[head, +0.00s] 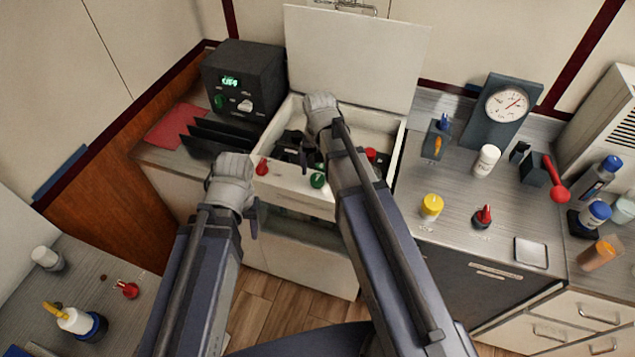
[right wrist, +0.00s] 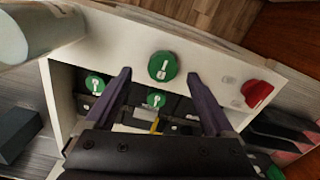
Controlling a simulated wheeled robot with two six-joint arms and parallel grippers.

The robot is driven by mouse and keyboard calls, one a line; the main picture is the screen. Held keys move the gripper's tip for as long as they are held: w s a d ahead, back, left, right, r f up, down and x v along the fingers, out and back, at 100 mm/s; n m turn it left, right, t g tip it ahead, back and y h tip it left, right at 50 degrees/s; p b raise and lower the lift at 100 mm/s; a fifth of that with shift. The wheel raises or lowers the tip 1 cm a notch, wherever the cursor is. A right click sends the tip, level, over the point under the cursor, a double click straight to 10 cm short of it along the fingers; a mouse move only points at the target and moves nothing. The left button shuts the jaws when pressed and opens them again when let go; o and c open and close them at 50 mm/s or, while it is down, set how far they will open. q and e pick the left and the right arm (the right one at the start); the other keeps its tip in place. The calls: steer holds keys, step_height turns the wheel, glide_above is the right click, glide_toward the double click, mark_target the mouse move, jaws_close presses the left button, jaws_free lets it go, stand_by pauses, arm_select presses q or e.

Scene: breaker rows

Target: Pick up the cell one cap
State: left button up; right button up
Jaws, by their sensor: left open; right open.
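Two green caps with white marks, one at the left (right wrist: 96,84) and one between my fingers (right wrist: 155,101), sit on dark parts inside an open white box (head: 285,180). I cannot tell which is the cell one cap. My right gripper (right wrist: 159,76) is open and empty, pointing down over the box with its fingers either side of the nearer cap, apart from it. In the head view my right arm hides part of the box's inside. My left gripper (head: 254,218) is open and empty, in front of the box's left front corner.
The raised lid (head: 357,55) is behind. A dark power unit (head: 243,85) stands left. The right counter holds a yellow-capped jar (head: 431,207) and a gauge (head: 507,104).

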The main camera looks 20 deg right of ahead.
mark_target(318, 177)
step_height(318, 177, down, 5)
steer(key=b, duration=0.4)
steer(key=shift+w+a, duration=0.15)
steer(key=shift+r, duration=0.15)
jaws_close()
steer(key=shift+r, duration=0.1)
step_height(318, 177, up, 10)
steer(key=p, duration=1)
